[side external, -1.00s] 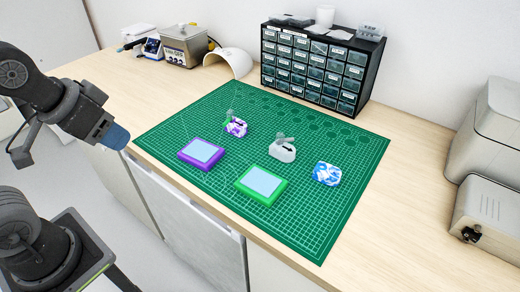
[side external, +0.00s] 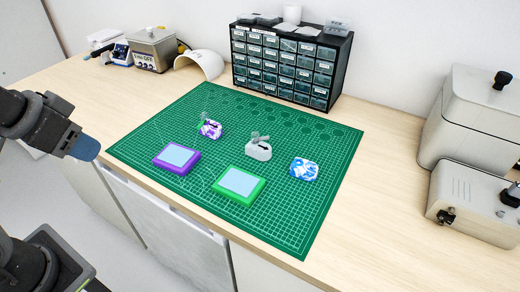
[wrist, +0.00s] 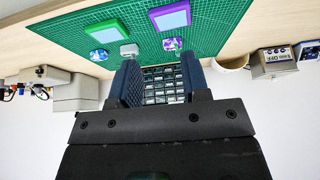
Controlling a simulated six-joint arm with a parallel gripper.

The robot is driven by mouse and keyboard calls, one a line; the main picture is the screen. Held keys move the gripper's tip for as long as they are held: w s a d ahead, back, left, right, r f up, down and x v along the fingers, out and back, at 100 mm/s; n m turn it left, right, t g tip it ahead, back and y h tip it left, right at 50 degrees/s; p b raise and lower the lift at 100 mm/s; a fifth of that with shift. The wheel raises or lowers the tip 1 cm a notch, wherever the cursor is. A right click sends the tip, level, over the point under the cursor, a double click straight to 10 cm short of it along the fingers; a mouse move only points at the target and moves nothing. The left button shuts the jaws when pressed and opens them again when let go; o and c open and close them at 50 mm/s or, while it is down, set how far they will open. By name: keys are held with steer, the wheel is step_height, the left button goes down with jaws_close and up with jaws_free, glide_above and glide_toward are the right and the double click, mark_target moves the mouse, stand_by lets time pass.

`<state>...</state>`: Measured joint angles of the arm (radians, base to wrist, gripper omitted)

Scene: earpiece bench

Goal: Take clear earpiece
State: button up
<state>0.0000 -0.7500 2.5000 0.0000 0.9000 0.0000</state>
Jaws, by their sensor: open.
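A clear, greyish earpiece (side external: 258,150) with a small stem-like piece on top sits on the green mat (side external: 285,228), right of centre. It also shows in the wrist view, as a pale block (wrist: 129,49) beyond the fingers. A purple-and-white earpiece (side external: 210,130) lies left of it and a blue-and-white one (side external: 304,169) right of it. My gripper (side external: 85,148) is off the mat's left side, well away from every earpiece. In the wrist view its two dark blue fingers (wrist: 160,70) stand apart with nothing between them.
A purple-framed pad (side external: 177,158) and a green-framed pad (side external: 239,183) lie near the mat's front edge. A black drawer cabinet (side external: 288,66) stands behind the mat. Grey machines (side external: 480,130) stand at the right. The mat's right front part is clear.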

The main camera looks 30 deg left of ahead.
steer(key=o, duration=0.6)
steer(key=shift+o, duration=0.2)
